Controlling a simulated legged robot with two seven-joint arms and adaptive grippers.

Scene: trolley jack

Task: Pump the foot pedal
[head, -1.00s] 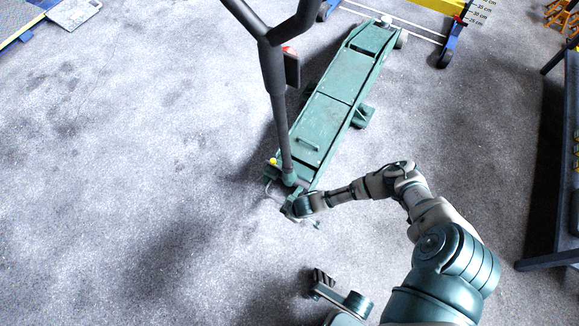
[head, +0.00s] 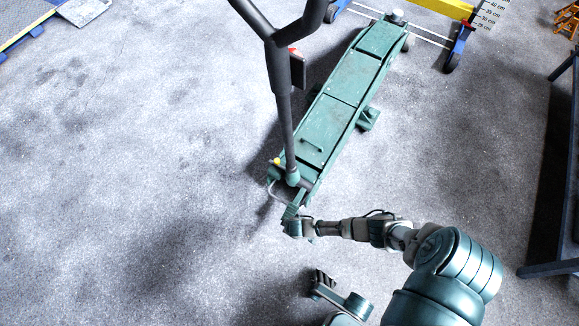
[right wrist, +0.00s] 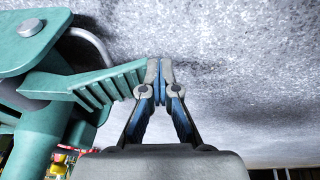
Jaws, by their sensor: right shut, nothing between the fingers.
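The green trolley jack (head: 345,85) lies diagonally on the floor, its dark handle (head: 281,100) rising from the near end. Its ribbed green foot pedal (head: 290,212) sticks out at that near end and shows large in the right wrist view (right wrist: 100,88). My right gripper (head: 291,226) is at the pedal's outer end, partly hidden by my wrist. In the right wrist view its fingertips (right wrist: 160,72) are together and empty, right beside the pedal's tip; I cannot tell if they touch it.
A curved metal bar (right wrist: 92,45) is beside the pedal. A blue-and-yellow wheeled frame (head: 452,45) stands beyond the jack's far end. A dark bench frame (head: 548,270) stands at the right edge. Open grey floor (head: 130,180) lies to the left.

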